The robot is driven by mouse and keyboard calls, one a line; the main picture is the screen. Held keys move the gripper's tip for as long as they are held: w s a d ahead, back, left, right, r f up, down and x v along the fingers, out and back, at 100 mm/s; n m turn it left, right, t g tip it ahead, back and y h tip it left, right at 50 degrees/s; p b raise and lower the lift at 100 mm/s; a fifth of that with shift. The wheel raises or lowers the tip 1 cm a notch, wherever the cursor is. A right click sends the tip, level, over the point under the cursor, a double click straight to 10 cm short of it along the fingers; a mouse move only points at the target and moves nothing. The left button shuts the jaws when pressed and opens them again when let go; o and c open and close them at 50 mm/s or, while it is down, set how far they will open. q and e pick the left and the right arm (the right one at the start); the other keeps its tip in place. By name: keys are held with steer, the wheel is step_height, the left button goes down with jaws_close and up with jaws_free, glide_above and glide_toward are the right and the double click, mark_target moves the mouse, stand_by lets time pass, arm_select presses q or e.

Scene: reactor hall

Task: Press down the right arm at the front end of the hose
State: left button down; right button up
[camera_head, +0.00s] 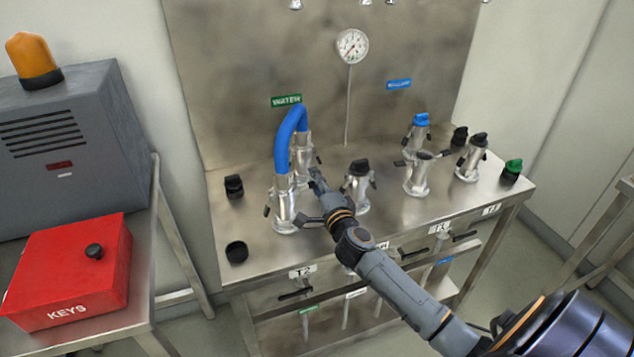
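The blue hose (283,140) arches between two metal couplings on the steel bench. Its front end sits in the front coupling (284,207), which stands upright. A small dark arm (267,211) hangs at this coupling's left side. The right arm of the coupling cannot be made out clearly behind my gripper. My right gripper (310,201) is just right of the front coupling, with its fingers spread apart and nothing seen between them. One finger points up toward the back coupling (302,158), the other reaches left near the front coupling's base. Contact cannot be told. My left gripper is out of view.
A black-capped coupling (358,186) stands close to the right of my gripper. Several more couplings and a blue cap (420,120) are further right. Black caps (237,251) sit at the bench's left. A red key box (68,270) is on the left table.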

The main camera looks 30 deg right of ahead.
jaws_close()
